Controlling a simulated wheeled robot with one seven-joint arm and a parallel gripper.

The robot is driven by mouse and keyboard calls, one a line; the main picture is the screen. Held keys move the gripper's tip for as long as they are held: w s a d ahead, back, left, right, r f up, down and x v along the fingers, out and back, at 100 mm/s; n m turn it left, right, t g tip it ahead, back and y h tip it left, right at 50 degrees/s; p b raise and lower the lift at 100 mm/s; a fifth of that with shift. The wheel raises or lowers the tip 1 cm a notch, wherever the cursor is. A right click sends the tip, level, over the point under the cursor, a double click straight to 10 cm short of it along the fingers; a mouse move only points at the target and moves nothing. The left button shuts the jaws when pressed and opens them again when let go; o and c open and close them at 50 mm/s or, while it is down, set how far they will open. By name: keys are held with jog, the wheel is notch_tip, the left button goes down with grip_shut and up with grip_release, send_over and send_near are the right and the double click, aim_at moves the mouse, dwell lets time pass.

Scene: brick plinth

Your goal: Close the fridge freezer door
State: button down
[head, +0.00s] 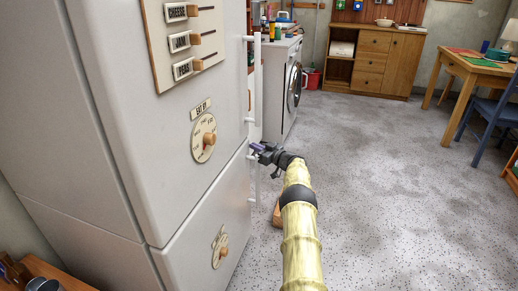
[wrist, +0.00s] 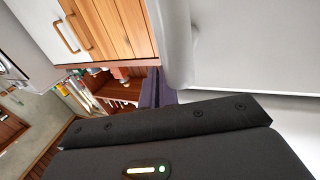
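The white fridge freezer (head: 120,120) stands at the left in the head view. A seam separates its upper door (head: 175,125) from the lower door (head: 195,240); both carry a dial. I cannot tell whether either door is slightly ajar. White vertical bar handles (head: 258,85) stand off the right edge, one above the other. My gripper (head: 257,147) is beside this edge, near the seam and handle ends. In the wrist view a pale rounded handle (wrist: 177,45) is close to the purple fingers (wrist: 155,90). Contact and finger gap are unclear; the gripper body hides much.
A washing machine (head: 282,90) stands beyond the fridge. A wooden cabinet (head: 372,62) is at the back wall. A table (head: 480,70) and blue chair (head: 490,118) are at the right. The speckled floor (head: 400,200) right of my arm is clear. A small brown object (head: 277,215) lies beside my arm.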

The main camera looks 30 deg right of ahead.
jog(key=s+d+p, duration=0.3)
jog(key=s+d, duration=0.6)
jog(key=s, duration=0.1)
jog(key=shift+s+d, duration=0.2)
jog(key=shift+s, duration=0.05)
jog(key=shift+w+f, duration=0.1)
